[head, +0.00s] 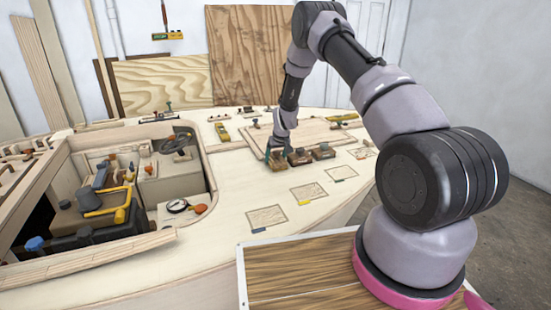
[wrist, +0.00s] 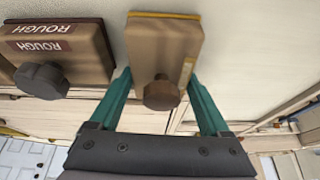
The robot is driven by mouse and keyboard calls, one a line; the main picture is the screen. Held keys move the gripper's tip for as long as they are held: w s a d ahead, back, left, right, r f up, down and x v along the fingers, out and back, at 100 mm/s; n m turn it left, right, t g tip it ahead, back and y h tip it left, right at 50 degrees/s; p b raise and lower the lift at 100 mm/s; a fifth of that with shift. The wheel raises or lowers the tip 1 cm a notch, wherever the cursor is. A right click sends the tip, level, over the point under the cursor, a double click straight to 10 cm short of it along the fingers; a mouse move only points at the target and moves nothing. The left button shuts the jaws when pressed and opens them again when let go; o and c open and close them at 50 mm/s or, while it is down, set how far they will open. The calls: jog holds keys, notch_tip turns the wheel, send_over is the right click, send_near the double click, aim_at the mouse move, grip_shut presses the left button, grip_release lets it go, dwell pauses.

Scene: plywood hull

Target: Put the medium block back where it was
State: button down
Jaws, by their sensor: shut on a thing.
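My gripper (head: 278,154) is at the near left edge of the raised wooden panel on the deck. In the wrist view its teal fingers (wrist: 158,88) are shut on a wooden block (wrist: 165,45) with a brown round knob and a yellow edge. No lettering on this block is readable, so I cannot confirm its grade. Whether it touches the surface below is unclear. A block marked ROUGH (wrist: 60,50), with a dark knob, stands close beside it at the left in the wrist view. In the head view two other knobbed blocks (head: 300,158) (head: 324,151) sit just right of my gripper.
Three outlined rectangles lie on the near deck: one with a blue tag (head: 266,217), one with a yellow tag (head: 309,192) and one with a dark greenish tag (head: 339,173); all look empty. The open cockpit (head: 130,190) holds clutter at left. A wooden bench top (head: 290,258) is in front.

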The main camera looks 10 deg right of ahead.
jog(key=shift+f, duration=0.15)
grip_release()
